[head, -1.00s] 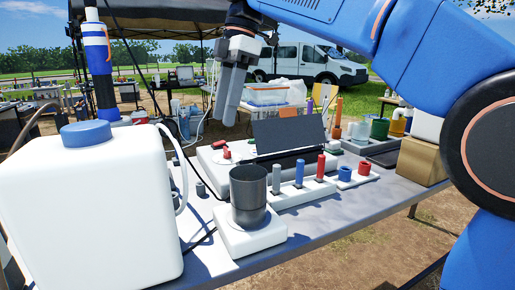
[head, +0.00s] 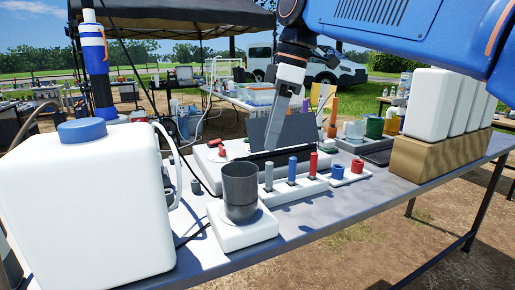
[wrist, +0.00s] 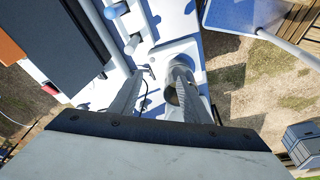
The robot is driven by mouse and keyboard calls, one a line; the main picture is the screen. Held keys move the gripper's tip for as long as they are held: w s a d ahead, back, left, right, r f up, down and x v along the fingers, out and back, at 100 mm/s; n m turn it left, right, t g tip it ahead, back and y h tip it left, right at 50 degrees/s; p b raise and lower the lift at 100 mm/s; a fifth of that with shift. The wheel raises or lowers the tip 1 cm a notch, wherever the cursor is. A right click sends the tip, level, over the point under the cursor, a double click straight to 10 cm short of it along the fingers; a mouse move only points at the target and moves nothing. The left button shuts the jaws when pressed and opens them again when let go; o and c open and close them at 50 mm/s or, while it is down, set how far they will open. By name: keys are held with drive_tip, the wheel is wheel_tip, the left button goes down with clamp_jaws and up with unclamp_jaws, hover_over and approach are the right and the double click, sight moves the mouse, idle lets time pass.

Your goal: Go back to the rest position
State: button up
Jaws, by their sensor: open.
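My gripper (head: 283,112) hangs fingers-down from my blue arm above the table (head: 320,222), in front of the dark upright panel in the head view. In the wrist view my gripper (wrist: 152,92) shows two long grey fingers spread apart with nothing between them. Below them is the white stand with the grey cup, partly hidden by the right finger. In the head view the dark grey cup (head: 240,188) stands upright on the white square base (head: 243,232), to the left of and lower than my gripper.
A large white canister (head: 85,205) with a blue cap fills the left. A white rack (head: 297,190) holds grey, blue and red pieces. White containers (head: 432,105) stand on a brown box (head: 420,160) at right. The front right tabletop is clear.

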drive_tip(key=s+d+f+m+t+h, duration=0.1)
drive_tip(key=s+d+f+m, duration=0.5)
drive_tip(key=d+f, duration=0.2)
drive_tip(key=s+d+f+m+t, duration=0.2)
drive_tip(key=s+d+f+m, duration=0.3)
drive_tip(key=d+f, duration=0.4)
drive_tip(key=s+d+f+m+t+h, duration=0.1)
drive_tip(key=s+d+f+m, duration=0.5)
drive_tip(key=f, duration=0.8)
drive_tip(key=s+d, duration=0.1)
drive_tip(key=d, duration=0.1)
drive_tip(key=shift+s+d+m+t+h, duration=0.15)
drive_tip(key=shift+d+m+t+h, duration=0.15)
drive_tip(key=shift+d, duration=0.05)
